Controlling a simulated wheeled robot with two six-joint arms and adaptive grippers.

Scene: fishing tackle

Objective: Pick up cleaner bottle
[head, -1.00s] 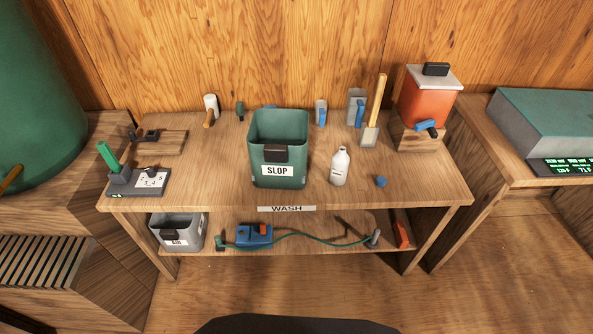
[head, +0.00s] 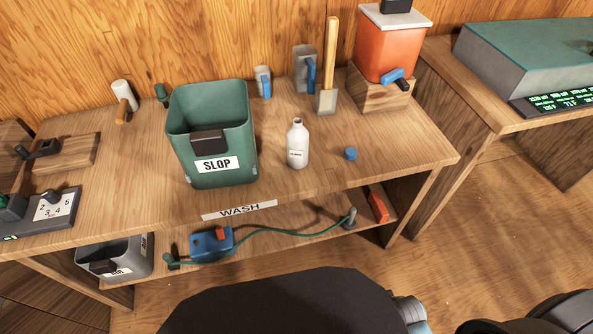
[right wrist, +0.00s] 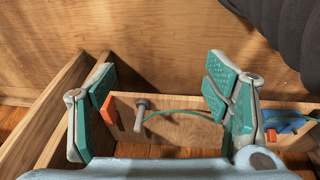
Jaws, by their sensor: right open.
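The cleaner bottle (head: 298,145) is white with a narrow neck and a small label. It stands upright on the wash bench (head: 330,180), right of the green slop bucket (head: 213,167). It shows no cap, and a small blue round piece (head: 351,153) lies to its right. My right gripper (right wrist: 162,85) is open and empty in the right wrist view, facing the bench's lower shelf; the bottle is not in that view. My left gripper is in neither view.
A brush or scraper with a wooden handle (head: 330,60), grey mugs (head: 304,70) and an orange dispenser (head: 388,48) stand behind the bottle. A blue pump (head: 211,244) with a green hose lies on the lower shelf. The bench front right of the bottle is mostly clear.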

